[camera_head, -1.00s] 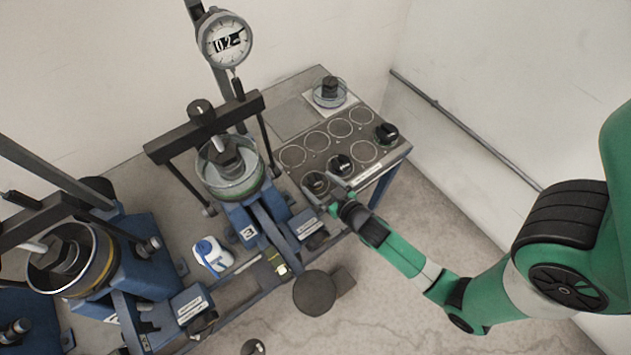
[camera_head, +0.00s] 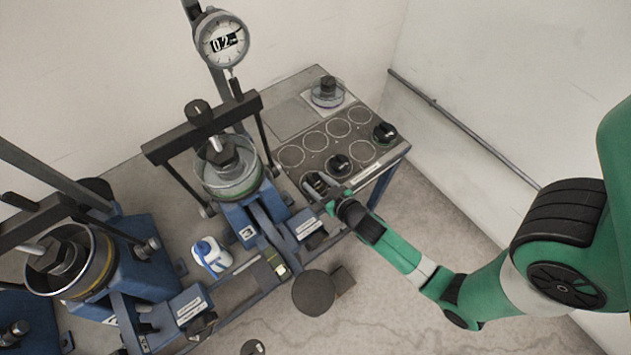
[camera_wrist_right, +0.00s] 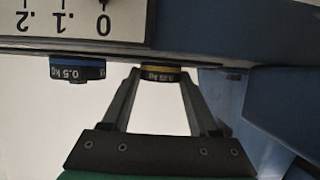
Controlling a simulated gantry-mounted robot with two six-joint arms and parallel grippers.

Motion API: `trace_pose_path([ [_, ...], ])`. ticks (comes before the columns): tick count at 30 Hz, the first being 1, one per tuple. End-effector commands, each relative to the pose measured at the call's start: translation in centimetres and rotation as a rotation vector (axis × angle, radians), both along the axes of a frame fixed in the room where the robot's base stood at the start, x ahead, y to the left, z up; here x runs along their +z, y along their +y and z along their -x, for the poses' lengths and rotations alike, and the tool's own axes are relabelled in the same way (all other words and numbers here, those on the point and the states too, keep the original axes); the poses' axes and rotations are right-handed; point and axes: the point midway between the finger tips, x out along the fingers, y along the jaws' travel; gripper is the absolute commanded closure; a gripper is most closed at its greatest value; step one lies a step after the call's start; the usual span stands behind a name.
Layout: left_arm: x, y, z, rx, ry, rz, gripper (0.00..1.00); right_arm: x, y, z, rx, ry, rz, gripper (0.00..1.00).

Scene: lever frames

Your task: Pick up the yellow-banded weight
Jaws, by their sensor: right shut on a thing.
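The yellow-banded weight (camera_wrist_right: 160,75) is a dark disc with a yellow edge and a partly legible kg label. In the right wrist view it sits between the two fingers of my right gripper (camera_wrist_right: 159,76), which is shut on it. In the head view my right gripper (camera_head: 322,184) is at the front left corner of the weight tray (camera_head: 292,156), and its fingers largely cover the dark weight there. I cannot tell whether the weight touches the tray. My left gripper is not in view.
A blue-banded 0.5 kg weight (camera_wrist_right: 77,70) is beside the held one. Two dark weights, a nearer one (camera_head: 338,165) and a farther one (camera_head: 384,133), stand on the tray. A lever frame (camera_head: 235,205) with a glass cell is to the left. A wall rail (camera_head: 460,123) runs at right.

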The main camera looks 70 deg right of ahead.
Motion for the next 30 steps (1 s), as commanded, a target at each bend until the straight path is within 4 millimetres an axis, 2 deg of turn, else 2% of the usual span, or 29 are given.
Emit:
trace_pose_path([
  [5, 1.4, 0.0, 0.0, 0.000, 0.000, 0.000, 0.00, 2.4, 0.0, 0.0, 0.000, -0.004, 0.001, 0.94],
  [12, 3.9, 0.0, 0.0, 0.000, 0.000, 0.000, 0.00, 7.9, 0.0, 0.0, 0.000, -0.004, 0.003, 0.94],
  [15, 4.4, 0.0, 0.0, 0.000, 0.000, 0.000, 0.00, 9.4, 0.0, 0.0, 0.000, -0.004, 0.001, 0.94],
  [23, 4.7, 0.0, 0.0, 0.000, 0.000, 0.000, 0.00, 10.3, 0.0, 0.0, 0.000, -0.002, 0.001, 0.94],
  [30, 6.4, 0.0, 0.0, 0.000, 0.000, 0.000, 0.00, 12.0, 0.0, 0.0, 0.000, -0.002, 0.001, 0.94],
])
